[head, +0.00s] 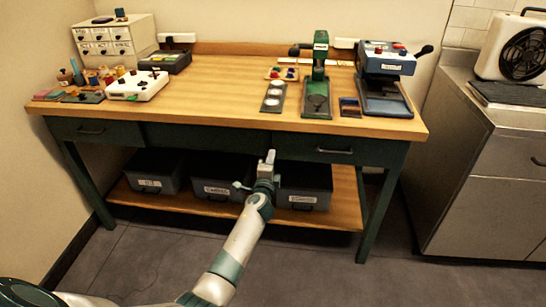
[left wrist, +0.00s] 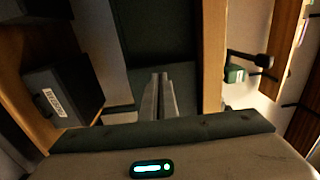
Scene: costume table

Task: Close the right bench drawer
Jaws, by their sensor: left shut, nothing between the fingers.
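The right bench drawer (head: 342,151) has a dark green front with a bar handle, under the right part of the wooden bench top. Its front looks about level with the bench's front panel; a small gap cannot be told. My left gripper (head: 268,157) is shut and empty, in front of the bench by the drawer's left end, just below the top's edge. In the left wrist view its fingers (left wrist: 159,96) point at a dark green bench surface (left wrist: 158,35). Whether they touch it cannot be told. My right gripper is not in view.
The bench top (head: 215,95) holds a green press (head: 317,85), a blue-grey machine (head: 385,75) and small parts. Grey bins, including a right one (head: 304,188), stand on the lower shelf (head: 342,200). A metal cabinet (head: 480,170) is at right. Floor before the bench is clear.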

